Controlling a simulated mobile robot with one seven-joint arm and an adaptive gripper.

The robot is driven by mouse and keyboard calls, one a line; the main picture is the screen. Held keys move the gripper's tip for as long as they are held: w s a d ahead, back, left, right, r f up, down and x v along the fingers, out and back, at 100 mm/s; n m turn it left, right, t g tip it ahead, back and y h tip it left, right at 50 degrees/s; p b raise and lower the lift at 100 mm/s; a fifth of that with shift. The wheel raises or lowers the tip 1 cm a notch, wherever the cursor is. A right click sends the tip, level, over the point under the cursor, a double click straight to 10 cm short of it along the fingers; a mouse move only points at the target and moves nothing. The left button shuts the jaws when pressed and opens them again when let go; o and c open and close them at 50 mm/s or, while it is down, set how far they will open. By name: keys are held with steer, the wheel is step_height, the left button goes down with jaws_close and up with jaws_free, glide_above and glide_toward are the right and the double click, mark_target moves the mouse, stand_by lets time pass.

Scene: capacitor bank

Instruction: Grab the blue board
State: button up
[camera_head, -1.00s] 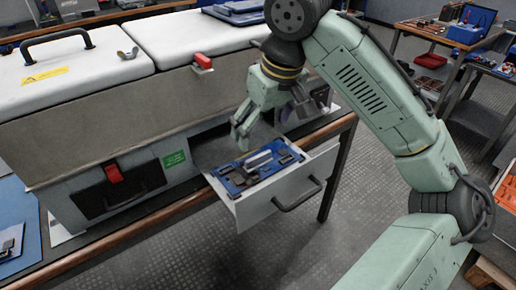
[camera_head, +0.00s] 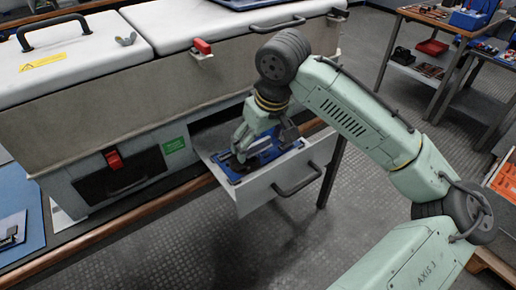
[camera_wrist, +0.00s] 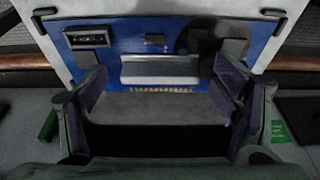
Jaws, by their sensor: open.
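The blue board (camera_head: 262,157) lies flat in the pulled-out drawer (camera_head: 262,200) under the large white-lidded cabinet. It carries grey and dark components. In the wrist view the blue board (camera_wrist: 200,45) shows a silver block, a dark connector and a row of gold contacts along its near edge. I cannot tell whether the fingers touch the board.
The drawer's dark handle (camera_head: 298,180) sticks out at its front. A closed compartment with a red latch (camera_head: 114,160) is left of the drawer. Workbenches with tools (camera_head: 440,30) stand at the back right. The floor in front is clear.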

steer(key=c, duration=1.4)
